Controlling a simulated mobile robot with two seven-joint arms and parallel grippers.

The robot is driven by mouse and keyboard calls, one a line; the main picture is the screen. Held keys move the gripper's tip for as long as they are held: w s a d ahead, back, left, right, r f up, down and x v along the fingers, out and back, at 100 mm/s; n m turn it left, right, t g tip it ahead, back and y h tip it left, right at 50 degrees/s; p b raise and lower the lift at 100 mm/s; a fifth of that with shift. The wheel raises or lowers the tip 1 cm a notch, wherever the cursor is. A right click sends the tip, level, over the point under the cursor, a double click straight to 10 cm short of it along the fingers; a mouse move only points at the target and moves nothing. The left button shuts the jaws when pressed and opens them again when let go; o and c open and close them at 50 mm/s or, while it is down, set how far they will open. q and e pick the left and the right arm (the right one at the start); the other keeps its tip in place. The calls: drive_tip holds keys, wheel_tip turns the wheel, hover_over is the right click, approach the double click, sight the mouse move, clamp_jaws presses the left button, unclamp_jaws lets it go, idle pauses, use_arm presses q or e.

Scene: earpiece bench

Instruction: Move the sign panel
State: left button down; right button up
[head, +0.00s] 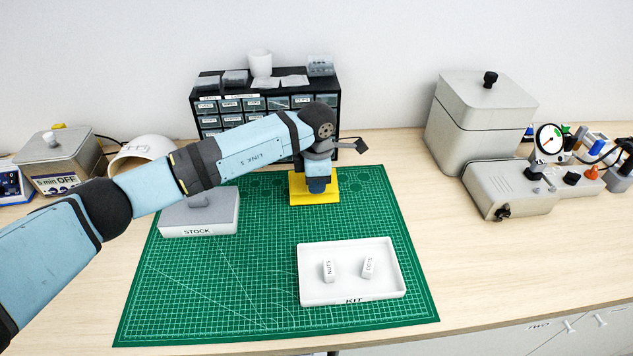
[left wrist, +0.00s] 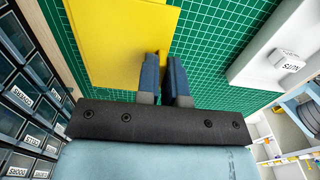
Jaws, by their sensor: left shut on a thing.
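The sign panel is a plain yellow piece (head: 298,188) on the green mat near its far edge, below my left gripper (head: 318,188) in the head view. In the left wrist view the yellow panel (left wrist: 115,40) spreads out beyond and to the left of the fingers. My left gripper (left wrist: 163,60) is shut on a narrow yellow part of it between the blue fingertips. The gripper hides part of the panel in the head view, and I cannot tell whether the panel touches the mat. My right gripper is not in view.
A grey STOCK block (head: 198,222) is left on the green mat (head: 240,285). A white KIT tray (head: 312,293) with two small labelled pieces is front right. A drawer cabinet (head: 225,105) stands behind. Grey machines (head: 485,120) are at right. The mat's front left is clear.

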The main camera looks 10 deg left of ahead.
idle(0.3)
use_arm(q)
drive_tip(key=c, duration=1.2)
unclamp_jaws()
drive_tip(key=shift+c, duration=0.2)
wheel_tip(320, 180, up, 14)
drive_tip(key=b, duration=0.1)
drive_tip(key=shift+o, duration=0.2)
